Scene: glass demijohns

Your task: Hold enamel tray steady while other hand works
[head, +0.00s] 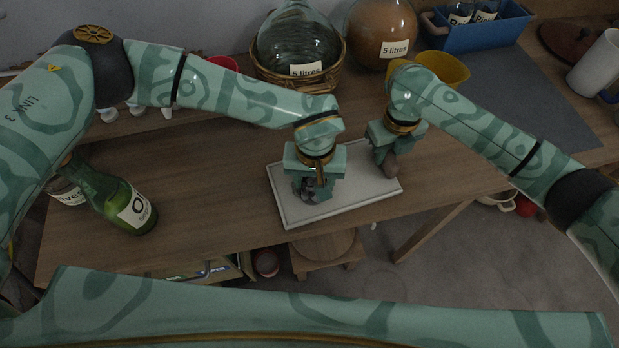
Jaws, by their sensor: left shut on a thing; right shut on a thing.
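The enamel tray (350,199) is a pale, shallow rectangle lying on the wooden table near its front edge. My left gripper (313,192) points down over the left-middle part of the tray. It is shut on a small dark thing, mostly hidden between its fingers; I cannot tell what it is. I cannot tell whether that thing touches the tray rim.
Behind stand a glass demijohn in a basket (298,48), a brown-filled demijohn (381,30), a yellow bowl (444,68) and a blue crate (480,28). A white cylinder (597,66) is far right. The grey mat (530,95) is mostly clear.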

